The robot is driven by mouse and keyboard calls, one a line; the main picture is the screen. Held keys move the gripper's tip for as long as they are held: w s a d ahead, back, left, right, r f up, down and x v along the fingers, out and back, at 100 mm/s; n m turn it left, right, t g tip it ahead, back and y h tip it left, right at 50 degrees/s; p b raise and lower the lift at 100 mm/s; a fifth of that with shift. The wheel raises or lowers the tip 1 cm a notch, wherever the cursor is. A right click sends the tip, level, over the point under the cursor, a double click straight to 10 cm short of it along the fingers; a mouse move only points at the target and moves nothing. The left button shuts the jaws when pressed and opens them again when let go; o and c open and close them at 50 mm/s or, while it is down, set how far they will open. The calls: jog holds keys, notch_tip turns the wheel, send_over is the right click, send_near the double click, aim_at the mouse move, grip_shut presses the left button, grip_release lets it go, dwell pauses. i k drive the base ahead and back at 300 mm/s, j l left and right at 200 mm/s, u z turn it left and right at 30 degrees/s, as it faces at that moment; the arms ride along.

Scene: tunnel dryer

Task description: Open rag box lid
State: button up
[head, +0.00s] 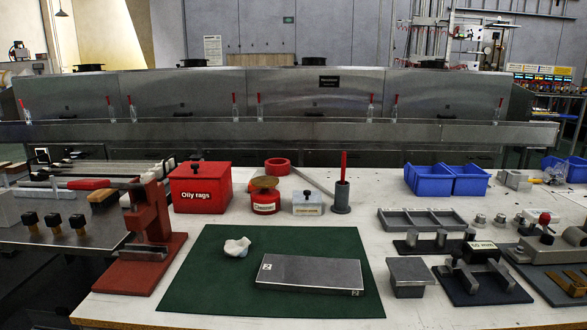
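The rag box (200,190) is a red box with white "Oily rags" lettering on its front. It stands at the back left of the white table. Its red lid (200,169) lies flat on top and looks closed, with a small dark knob (196,157) near the back of it. My gripper is not in the head view, so its state and its distance from the box are not shown.
A red press-like stand (148,225) stands in front and left of the box. A red tin (265,196) is close on its right. A green mat (215,296) with a metal plate (311,273) and a crumpled white cloth (237,247) lies in front.

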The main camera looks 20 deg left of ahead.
aim_at(187, 170)
jog(key=k+j, duration=0.1)
jog(key=j, duration=0.45)
jog(key=k+j, duration=0.1)
jog(key=j, duration=1)
jog(key=k+z, duration=0.05)
